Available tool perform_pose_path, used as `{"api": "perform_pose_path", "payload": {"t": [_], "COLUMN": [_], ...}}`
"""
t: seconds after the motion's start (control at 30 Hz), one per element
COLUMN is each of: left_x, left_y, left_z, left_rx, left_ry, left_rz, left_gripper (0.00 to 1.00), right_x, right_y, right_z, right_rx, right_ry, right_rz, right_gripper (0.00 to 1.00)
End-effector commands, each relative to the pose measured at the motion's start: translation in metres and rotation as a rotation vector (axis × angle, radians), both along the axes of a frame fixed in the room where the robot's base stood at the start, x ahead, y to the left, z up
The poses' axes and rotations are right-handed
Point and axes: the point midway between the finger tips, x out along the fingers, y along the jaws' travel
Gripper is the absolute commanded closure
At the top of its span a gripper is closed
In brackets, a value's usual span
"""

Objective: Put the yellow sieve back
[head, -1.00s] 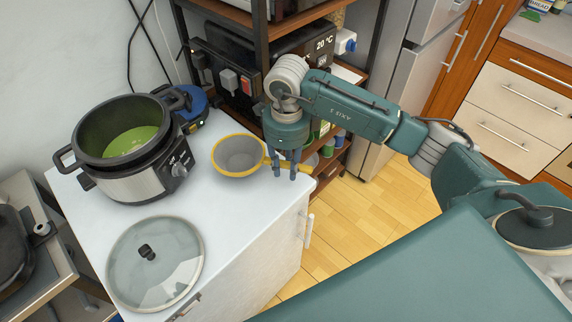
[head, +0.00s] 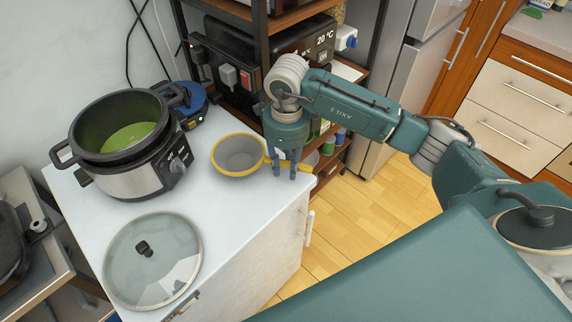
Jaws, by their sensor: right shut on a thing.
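The yellow sieve (head: 239,169) has a yellow rim and handle and a grey bowl. It is at the right part of the white counter top (head: 225,215), bowl upward; I cannot tell whether it touches the surface. My right gripper (head: 284,172) points down over the counter's right edge and is shut on the sieve's handle, close to the bowl. The fingers hide part of the handle, and its end shows to their right. My left gripper is not in view.
A black and silver cooker (head: 130,150) with green contents stands at the counter's back left. A glass lid (head: 152,262) lies at the front. A blue round object (head: 190,101) sits behind the cooker. A dark shelf rack (head: 262,30) stands behind my right gripper.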

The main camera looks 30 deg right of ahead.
Motion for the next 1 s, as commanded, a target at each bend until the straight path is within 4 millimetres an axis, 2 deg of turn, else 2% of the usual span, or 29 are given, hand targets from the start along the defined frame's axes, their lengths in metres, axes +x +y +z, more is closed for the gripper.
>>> {"api": "perform_pose_path", "payload": {"t": [0.4, 0.43, 0.53, 0.83, 1.0], "left_x": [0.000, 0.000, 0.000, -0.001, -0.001], "left_y": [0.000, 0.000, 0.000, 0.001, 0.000], "left_z": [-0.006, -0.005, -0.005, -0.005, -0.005], "left_rx": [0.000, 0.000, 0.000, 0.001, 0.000], "left_ry": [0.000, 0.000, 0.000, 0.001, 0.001], "left_rz": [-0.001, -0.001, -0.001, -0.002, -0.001], "left_gripper": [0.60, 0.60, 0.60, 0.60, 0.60], "right_x": [0.000, 0.001, 0.000, 0.000, 0.001], "right_y": [0.000, 0.000, 0.000, 0.000, 0.000], "right_z": [-0.006, -0.005, -0.005, -0.005, 0.013], "right_rx": [0.001, 0.001, 0.000, -0.001, 0.000], "right_ry": [-0.002, -0.002, -0.001, 0.001, -0.004], "right_rz": [0.000, 0.000, 0.000, 0.000, 0.000], "right_gripper": [1.00, 0.71, 0.53, 0.53, 0.53]}}
